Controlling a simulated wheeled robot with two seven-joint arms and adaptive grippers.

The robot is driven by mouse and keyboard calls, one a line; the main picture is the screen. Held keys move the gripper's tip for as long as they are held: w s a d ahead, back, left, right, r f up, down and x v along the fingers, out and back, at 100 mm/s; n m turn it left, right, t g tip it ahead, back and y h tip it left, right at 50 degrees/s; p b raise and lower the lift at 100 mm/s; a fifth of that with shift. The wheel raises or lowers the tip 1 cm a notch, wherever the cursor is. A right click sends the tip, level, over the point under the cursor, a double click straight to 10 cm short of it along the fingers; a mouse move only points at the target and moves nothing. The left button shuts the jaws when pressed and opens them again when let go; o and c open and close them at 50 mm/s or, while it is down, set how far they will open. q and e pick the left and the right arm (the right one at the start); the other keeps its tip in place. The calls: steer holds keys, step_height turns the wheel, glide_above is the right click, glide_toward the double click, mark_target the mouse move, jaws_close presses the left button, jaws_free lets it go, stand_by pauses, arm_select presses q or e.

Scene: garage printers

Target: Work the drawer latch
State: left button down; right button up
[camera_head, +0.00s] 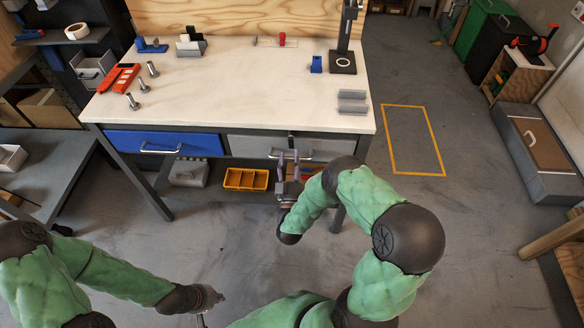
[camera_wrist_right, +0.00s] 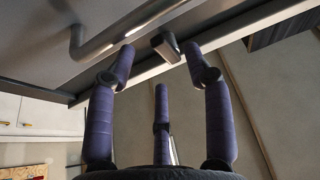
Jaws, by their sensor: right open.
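The grey drawer (camera_head: 249,146) sits under the right half of the white-topped workbench, with a metal bar handle (camera_head: 290,155). A small dark latch (camera_head: 291,141) is on its front, above the handle. In the right wrist view the latch (camera_wrist_right: 166,47) shows as a dark-ended block beside the handle (camera_wrist_right: 130,30). My right gripper (camera_head: 289,159) is open at the drawer front. Its purple fingers (camera_wrist_right: 160,55) stand on either side of the latch in the wrist view; contact cannot be told. My left gripper (camera_head: 207,298) is low at the bottom, away from the bench; its jaws are unclear.
A blue drawer (camera_head: 120,141) with its own handle is left of the grey one. A yellow bin (camera_head: 245,180) stands on the shelf below. Tools, blocks and metal bolts lie on the benchtop (camera_head: 220,90). The floor right of the bench is open, with a yellow taped rectangle (camera_head: 440,165).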

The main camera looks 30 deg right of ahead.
steer(key=shift+v, duration=1.75)
